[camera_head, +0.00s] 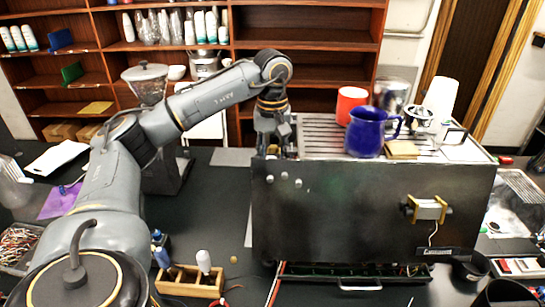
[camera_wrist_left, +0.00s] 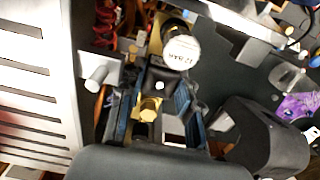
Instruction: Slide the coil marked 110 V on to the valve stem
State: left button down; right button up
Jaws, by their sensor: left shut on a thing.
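My left gripper (camera_head: 272,150) reaches down at the left end of the brewer (camera_head: 350,215). In the left wrist view its two blue-padded fingers (camera_wrist_left: 155,105) are shut on a small dark block (camera_wrist_left: 165,80), likely the coil; no 110 V marking is readable. A brass fitting (camera_wrist_left: 150,108) shows between the fingers, and more brass lies just beyond the block. I cannot tell whether the block is around the valve stem or apart from it. The stem is not clearly visible. My right gripper is not in view.
A round white gauge (camera_wrist_left: 181,53) sits close beyond the fingers. The slatted brewer top (camera_wrist_left: 30,95) is at the left of the wrist view. A blue mug (camera_head: 366,133) and red cup (camera_head: 350,103) stand on top. A grinder (camera_head: 148,90) is left of the brewer.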

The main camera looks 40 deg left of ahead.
pick_arm(q)
jog(key=shift+f+b, duration=0.3)
jog(key=shift+f, duration=0.2)
dwell(0.3)
jog(key=shift+c, duration=2.2)
grip_release()
jog(key=shift+a, duration=0.1)
jog(key=shift+r, duration=0.15)
jog(key=shift+r+p, duration=2.9)
jog(key=shift+r, duration=0.55)
jog(key=shift+f, duration=0.1)
